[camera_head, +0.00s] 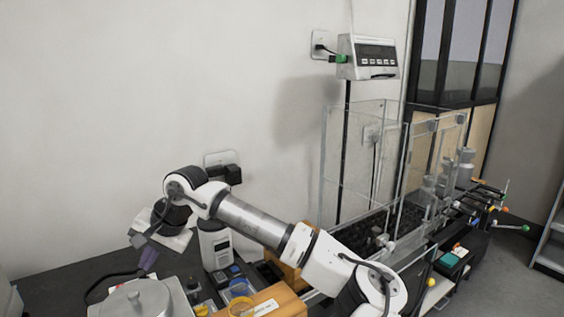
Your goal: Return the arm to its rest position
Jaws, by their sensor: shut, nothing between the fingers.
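My arm reaches from the lower right corner across the front of the black table (62,283) to the left. Its wrist bends down there. My gripper (147,262) hangs below the wrist, small and dark in this view. It looks shut, with nothing seen in it. It is above the table, behind and above a grey round lidded pot (137,300). The gap between the fingertips and the table is hard to judge.
A white bottle (215,245) stands close right of my wrist. A wooden box (275,300) with small jars lies under my forearm. A clear-walled enclosure (350,150) stands right, below a wall-mounted display (368,58). The air above my arm at left is free.

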